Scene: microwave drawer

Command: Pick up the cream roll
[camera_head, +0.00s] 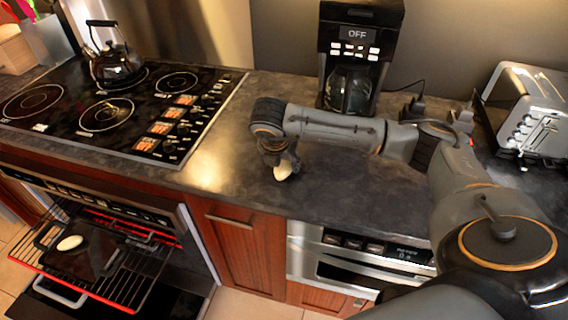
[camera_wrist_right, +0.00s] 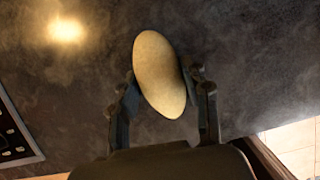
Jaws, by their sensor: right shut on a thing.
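A pale, oval cream roll (camera_wrist_right: 160,75) is between the fingers of my right gripper (camera_wrist_right: 162,90) in the right wrist view. The fingers touch it on both sides. In the head view my right gripper (camera_head: 284,168) points down over the dark counter to the right of the stove, and the cream roll (camera_head: 283,170) shows at its tips. Whether the roll touches the counter or is just above it I cannot tell. My left gripper is not in view.
The oven door is open at lower left, with a pan holding another pale oval roll (camera_head: 70,243) on the rack (camera_head: 150,262). A coffee maker (camera_head: 358,45) and a toaster (camera_head: 525,110) stand at the back. A kettle (camera_head: 115,62) is on the stove (camera_head: 60,125).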

